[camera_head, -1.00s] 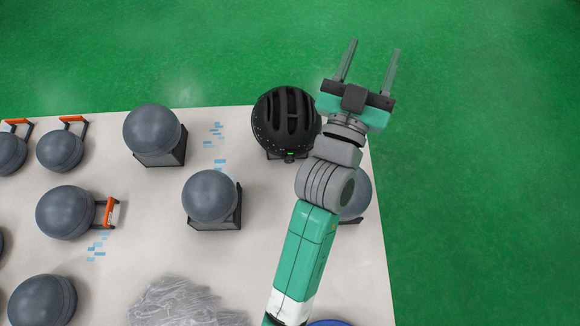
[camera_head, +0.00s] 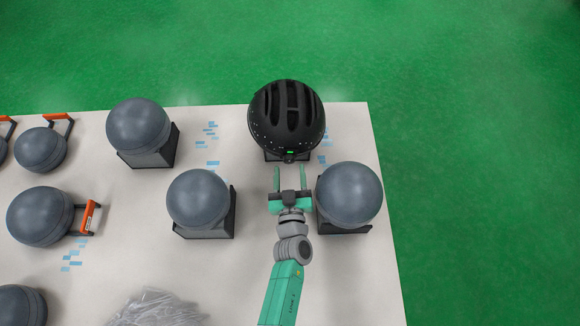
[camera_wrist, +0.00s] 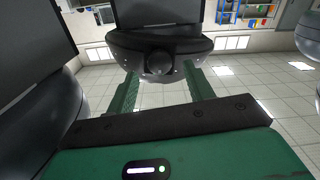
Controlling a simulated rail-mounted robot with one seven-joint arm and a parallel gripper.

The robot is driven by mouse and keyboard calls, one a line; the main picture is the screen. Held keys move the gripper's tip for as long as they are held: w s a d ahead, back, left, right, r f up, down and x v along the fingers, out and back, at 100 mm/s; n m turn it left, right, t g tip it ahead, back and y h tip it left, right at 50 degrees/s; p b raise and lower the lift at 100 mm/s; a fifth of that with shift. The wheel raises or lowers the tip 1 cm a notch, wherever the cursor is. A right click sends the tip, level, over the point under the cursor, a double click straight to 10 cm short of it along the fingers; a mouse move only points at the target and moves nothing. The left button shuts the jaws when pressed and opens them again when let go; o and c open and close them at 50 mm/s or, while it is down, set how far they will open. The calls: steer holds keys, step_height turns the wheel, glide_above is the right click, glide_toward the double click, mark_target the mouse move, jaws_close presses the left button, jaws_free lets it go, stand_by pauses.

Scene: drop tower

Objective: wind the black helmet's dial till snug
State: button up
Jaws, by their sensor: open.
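The black helmet (camera_head: 287,115) sits on a dark stand near the table's back edge. The round black dial (camera_wrist: 159,62) shows in the wrist view, low on the helmet's back band. In the head view the dial (camera_head: 289,158) is a small dark knob at the near rim. My gripper (camera_head: 290,171) is open and empty, its fingers pointing at the helmet from the near side. In the wrist view the dial appears between the two fingers, near their tips. I cannot tell whether the fingertips reach it.
Grey balls on dark stands stand close by, one to the right (camera_head: 349,194) and one to the left (camera_head: 198,199) of my gripper. Another (camera_head: 138,125) is at the back left. Balls with orange-barred handles lie further left. Clear plastic wrap (camera_head: 157,310) lies at the front.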

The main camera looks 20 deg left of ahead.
mark_target(289, 159)
steer(key=shift+x, duration=1.4)
steer(key=shift+c, duration=0.4)
steer(key=c, duration=0.9)
steer(key=shift+b, duration=0.3)
steer(key=n+b, duration=0.1)
steer(key=n, duration=0.3)
steer(key=shift+f+b, duration=0.1)
steer(key=shift+b, duration=0.25)
steer(key=shift+n+b, duration=0.5)
steer(key=shift+n, duration=1.1)
